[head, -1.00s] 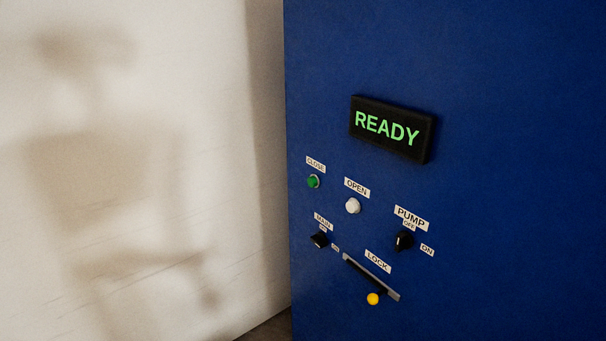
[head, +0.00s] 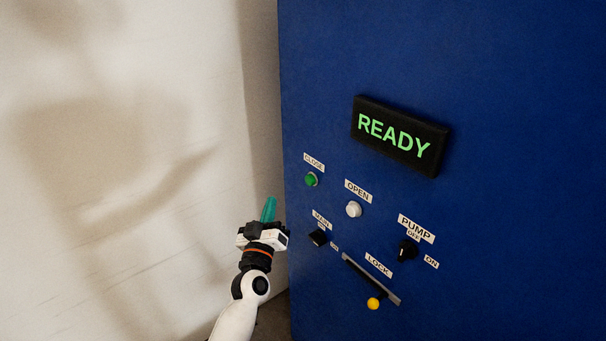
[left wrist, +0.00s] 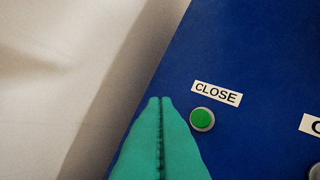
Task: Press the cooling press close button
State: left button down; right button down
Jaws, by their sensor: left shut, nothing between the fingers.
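The green close button (head: 311,180) sits near the left edge of the blue panel (head: 520,120), under a CLOSE label (head: 314,162). In the left wrist view the button (left wrist: 202,119) shows as a green disc in a pale ring, below and right of the fingertips. My left gripper (head: 269,202) is shut and empty, its teal fingers pointing up, left of and below the button in the head view. In the left wrist view its closed fingers (left wrist: 160,99) meet along a seam. They appear apart from the button. My right gripper is not in view.
A READY display (head: 400,135) juts from the panel. A white OPEN button (head: 353,209), MAIN switch (head: 317,237), PUMP knob (head: 407,250) and LOCK slider with yellow knob (head: 374,303) are nearby. A pale wall (head: 100,150) stands to the left.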

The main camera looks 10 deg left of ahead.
aim_at(311, 180)
pick_arm(q)
jog(key=shift+a+r, duration=0.15)
jog(key=shift+r, duration=0.35)
jog(key=w+d+b, duration=0.3)
jog(key=w+d, duration=0.2)
jog(key=w, duration=0.2)
jog(key=shift+d, duration=0.25)
dwell(2.0)
jog(key=shift+w+d, duration=0.25)
jog(key=shift+w, duration=0.05)
